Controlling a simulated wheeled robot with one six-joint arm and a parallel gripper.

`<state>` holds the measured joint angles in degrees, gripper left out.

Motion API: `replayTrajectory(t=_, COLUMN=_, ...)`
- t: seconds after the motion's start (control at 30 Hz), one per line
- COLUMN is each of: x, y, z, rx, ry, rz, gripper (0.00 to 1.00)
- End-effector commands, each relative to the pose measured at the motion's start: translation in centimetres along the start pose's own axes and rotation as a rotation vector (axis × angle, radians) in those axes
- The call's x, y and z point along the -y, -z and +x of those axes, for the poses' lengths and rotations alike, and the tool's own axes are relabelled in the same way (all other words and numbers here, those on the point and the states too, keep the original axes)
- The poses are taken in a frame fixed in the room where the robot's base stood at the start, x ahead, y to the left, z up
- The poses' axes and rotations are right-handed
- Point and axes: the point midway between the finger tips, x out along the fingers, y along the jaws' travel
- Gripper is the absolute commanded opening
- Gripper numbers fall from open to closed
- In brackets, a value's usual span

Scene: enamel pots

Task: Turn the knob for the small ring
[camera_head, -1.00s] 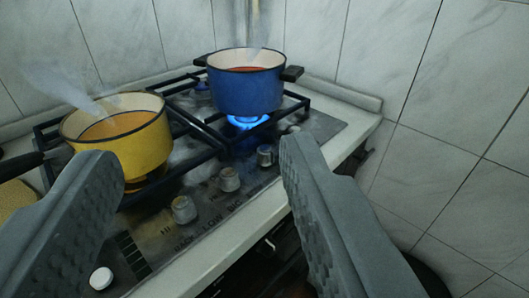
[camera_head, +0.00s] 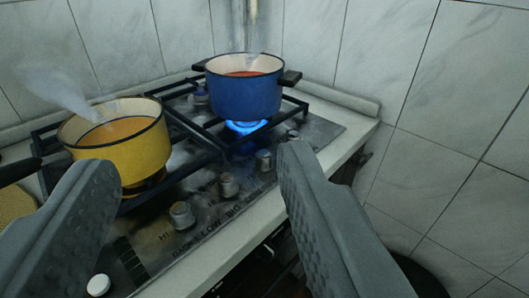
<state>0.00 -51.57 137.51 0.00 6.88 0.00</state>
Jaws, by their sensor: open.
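Several metal knobs stand in a row along the front of the stove top. The nearest knob (camera_head: 182,215) has printed lettering beside it, followed by a second knob (camera_head: 229,185), a third knob (camera_head: 263,160) and a far knob (camera_head: 293,136) close to my right finger. I cannot tell from the lettering which knob is for the small ring. A blue flame (camera_head: 246,127) burns under the blue pot (camera_head: 243,97). My gripper (camera_head: 190,165) is open and empty, its fingers on either side of the knobs in the picture, touching none that I can see.
A steaming yellow pot (camera_head: 125,155) with a dark handle stands on the black grate (camera_head: 205,130) at left. A white button (camera_head: 98,285) sits at the lower left. Tiled walls (camera_head: 440,120) close in the back and right. The pale counter edge (camera_head: 235,238) runs along the front.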

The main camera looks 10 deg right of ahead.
Motion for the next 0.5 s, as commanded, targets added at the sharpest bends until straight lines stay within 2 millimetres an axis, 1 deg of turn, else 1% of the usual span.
replayTrajectory(t=0.13, x=-0.1, y=0.1, z=0.5, rx=0.018, ry=-0.004, rz=-0.014, gripper=0.54)
replayTrajectory(t=0.23, x=-0.5, y=0.2, z=1.8, rx=0.07, ry=-0.011, rz=-0.054, gripper=0.54)
replayTrajectory(t=0.5, x=-2.2, y=0.5, z=7.5, rx=0.319, ry=0.003, rz=-0.256, gripper=0.54)
